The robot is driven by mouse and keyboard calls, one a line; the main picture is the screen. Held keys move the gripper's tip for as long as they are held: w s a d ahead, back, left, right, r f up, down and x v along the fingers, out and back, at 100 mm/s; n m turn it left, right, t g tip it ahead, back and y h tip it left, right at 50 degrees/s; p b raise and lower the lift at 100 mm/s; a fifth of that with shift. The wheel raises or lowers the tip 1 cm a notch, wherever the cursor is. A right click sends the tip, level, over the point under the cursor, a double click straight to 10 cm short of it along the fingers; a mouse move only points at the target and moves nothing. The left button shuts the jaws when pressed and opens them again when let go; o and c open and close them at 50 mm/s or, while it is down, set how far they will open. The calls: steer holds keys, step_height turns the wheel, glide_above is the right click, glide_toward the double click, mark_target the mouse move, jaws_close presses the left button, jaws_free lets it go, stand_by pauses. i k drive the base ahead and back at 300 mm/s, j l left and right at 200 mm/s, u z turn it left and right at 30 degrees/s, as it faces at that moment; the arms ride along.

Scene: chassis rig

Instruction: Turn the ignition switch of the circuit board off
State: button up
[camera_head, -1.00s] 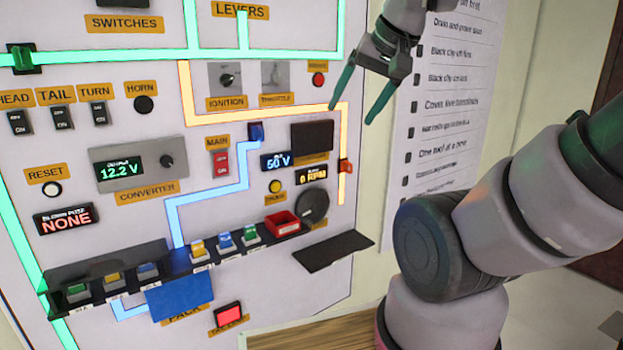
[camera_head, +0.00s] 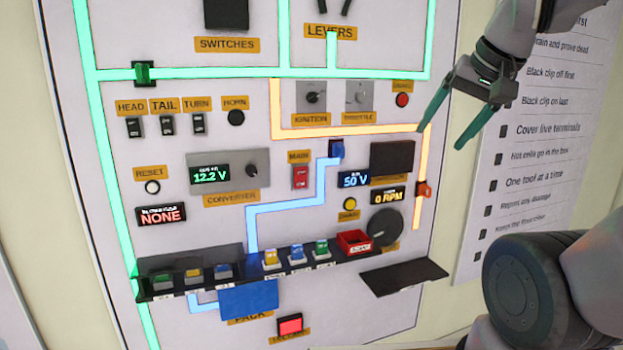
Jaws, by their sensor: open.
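The ignition switch (camera_head: 312,97) is a small black rotary knob on a grey plate, above the orange IGNITION label (camera_head: 310,119). It sits in the upper middle of the circuit board (camera_head: 90,200). The fine angle of its pointer is too small to tell. My gripper (camera_head: 440,140) has dark body and green fingers spread apart, with nothing between them. It hangs to the right of the ignition switch, near the board's right edge, apart from the knob.
The throttle knob (camera_head: 360,97) is just right of the ignition switch, with a red button (camera_head: 402,100) beyond it. An orange clip (camera_head: 424,190) and a black shelf (camera_head: 404,277) stick out at the right. A printed checklist (camera_head: 540,150) hangs on the wall to the right.

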mark_target(312, 96)
steer(key=j+z, duration=0.55)
steer(key=z, duration=0.15)
steer(key=j+z, duration=0.35)
steer(key=i+l, duration=0.05)
